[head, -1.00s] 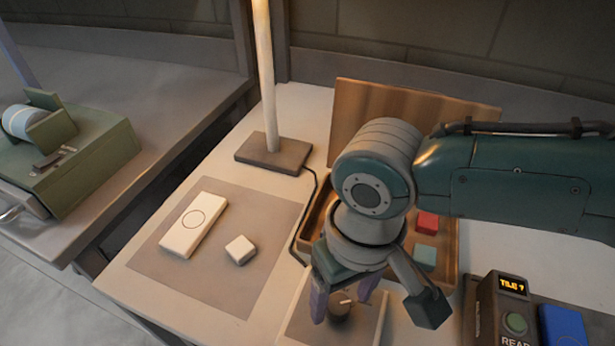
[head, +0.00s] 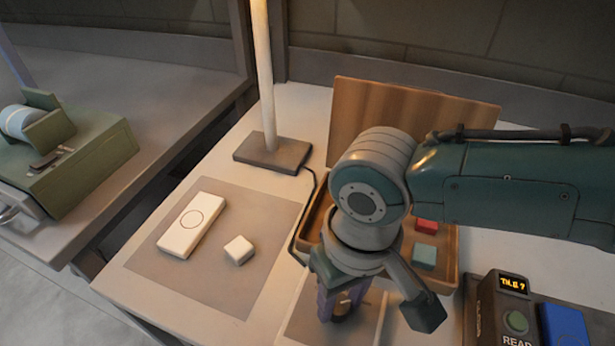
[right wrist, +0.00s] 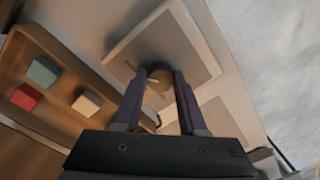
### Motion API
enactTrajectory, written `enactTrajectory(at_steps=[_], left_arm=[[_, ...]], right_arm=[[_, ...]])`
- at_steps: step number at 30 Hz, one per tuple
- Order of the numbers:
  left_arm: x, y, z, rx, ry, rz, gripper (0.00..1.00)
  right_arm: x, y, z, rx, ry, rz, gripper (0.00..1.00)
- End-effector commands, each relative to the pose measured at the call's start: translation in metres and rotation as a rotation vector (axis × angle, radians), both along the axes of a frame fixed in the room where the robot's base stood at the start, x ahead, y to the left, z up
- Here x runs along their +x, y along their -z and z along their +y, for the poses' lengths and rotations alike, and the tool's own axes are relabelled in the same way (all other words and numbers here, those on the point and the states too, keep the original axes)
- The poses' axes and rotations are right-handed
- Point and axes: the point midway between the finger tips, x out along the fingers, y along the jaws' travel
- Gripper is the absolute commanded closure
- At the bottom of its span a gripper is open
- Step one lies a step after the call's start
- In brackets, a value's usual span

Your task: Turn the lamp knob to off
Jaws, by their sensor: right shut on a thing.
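The lamp knob (head: 342,306) is a small dark round knob on a pale square plate (head: 362,330) at the bottom of the head view. It also shows in the right wrist view (right wrist: 160,82) between the fingertips. My right gripper (head: 340,302) points down over the plate and is shut on the knob, hiding part of it. The knob's pale pointer mark shows in the right wrist view; its setting cannot be read. The lamp (head: 266,90) is a lit upright pole on a dark base (head: 272,152), with a cable running toward the plate. My left gripper is not in view.
A wooden box (head: 452,262) with red and teal blocks lies close beside the right gripper, its lid (head: 400,120) raised behind. A white slab (head: 193,225) and white cube (head: 239,250) lie on a grey mat. A reader (head: 505,305) stands at lower right.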

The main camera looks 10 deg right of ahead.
Motion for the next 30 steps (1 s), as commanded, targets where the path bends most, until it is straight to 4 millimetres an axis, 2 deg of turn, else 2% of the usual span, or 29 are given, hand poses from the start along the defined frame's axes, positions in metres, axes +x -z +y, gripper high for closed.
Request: enactTrajectory(at_steps=[10,17,30], left_arm=[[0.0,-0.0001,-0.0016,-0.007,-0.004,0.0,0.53],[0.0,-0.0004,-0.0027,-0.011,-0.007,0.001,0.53],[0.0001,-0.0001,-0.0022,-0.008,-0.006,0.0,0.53]], right_arm=[[0.0,-0.0001,0.0001,0.001,-0.008,0.001,1.0],[0.0,-0.0001,0.0004,0.002,-0.081,0.0,1.0],[0.001,0.0,0.0001,0.002,-0.449,0.0,1.0]])
